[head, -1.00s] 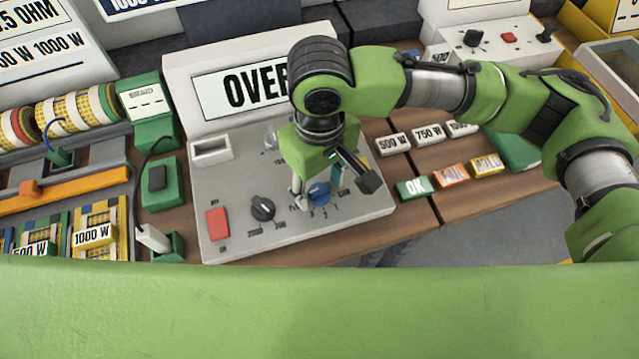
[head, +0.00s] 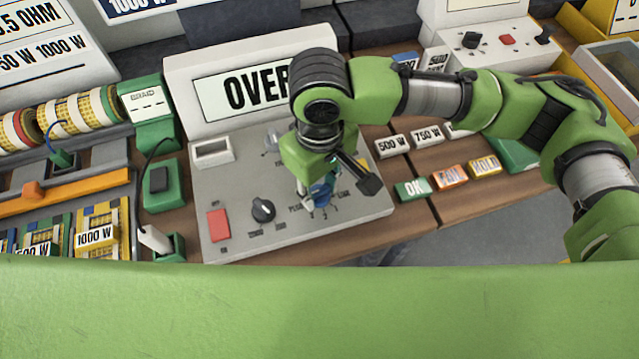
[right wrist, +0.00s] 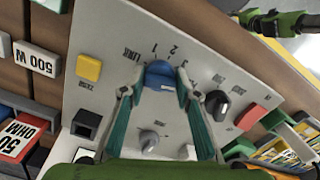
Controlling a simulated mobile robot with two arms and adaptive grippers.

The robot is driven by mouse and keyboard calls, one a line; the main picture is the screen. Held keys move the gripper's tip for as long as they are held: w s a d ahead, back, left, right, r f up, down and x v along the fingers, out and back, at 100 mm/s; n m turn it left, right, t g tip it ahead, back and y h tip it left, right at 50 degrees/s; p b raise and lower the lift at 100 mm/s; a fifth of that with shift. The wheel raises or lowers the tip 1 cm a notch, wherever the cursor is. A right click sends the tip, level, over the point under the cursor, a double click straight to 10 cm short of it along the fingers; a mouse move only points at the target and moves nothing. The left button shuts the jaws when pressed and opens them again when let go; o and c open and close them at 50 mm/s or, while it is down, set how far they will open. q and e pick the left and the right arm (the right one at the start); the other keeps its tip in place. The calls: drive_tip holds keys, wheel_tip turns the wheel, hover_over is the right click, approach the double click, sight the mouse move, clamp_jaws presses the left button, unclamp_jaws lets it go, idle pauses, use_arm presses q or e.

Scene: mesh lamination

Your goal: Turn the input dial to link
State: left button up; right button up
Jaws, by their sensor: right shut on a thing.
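The blue input dial (head: 321,191) is on the sloped face of the grey meter box (head: 350,218), under the display reading "OVER". My right gripper (head: 317,198) reaches down over the dial and is shut on it. In the right wrist view the dial (right wrist: 160,75) sits between the two fingertips, one on each side. Printed marks "LINK", 1, 2 and 3 fan around the dial. I cannot tell which mark it points to. My left gripper is not in view.
A black knob (head: 263,210) and a red switch (head: 218,224) sit left of the dial on the same panel. OK (head: 412,189), FAIL and HOLD blocks lie to the right. A green unit (head: 163,185) with a cable stands at the left.

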drive_tip(key=n+p, duration=0.4)
drive_tip(key=p, duration=0.1)
drive_tip(key=shift+r+n, duration=0.3)
drive_tip(key=shift+n+p, duration=0.9)
drive_tip(key=shift+p, duration=0.05)
drive_tip(key=n+p, duration=0.2)
drive_tip(key=n, duration=0.1)
drive_tip(key=shift+n+p, duration=0.4)
drive_tip(key=n+p, duration=0.2)
drive_tip(key=n, duration=0.2)
drive_tip(key=shift+f, duration=0.1)
drive_tip(key=n+p, duration=0.2)
drive_tip(key=n, duration=0.3)
drive_tip(key=n+p, duration=0.1)
drive_tip(key=n, duration=0.4)
drive_tip(key=shift+f, duration=0.1)
drive_tip(key=n, duration=0.3)
drive_tip(key=shift+n, duration=1.9)
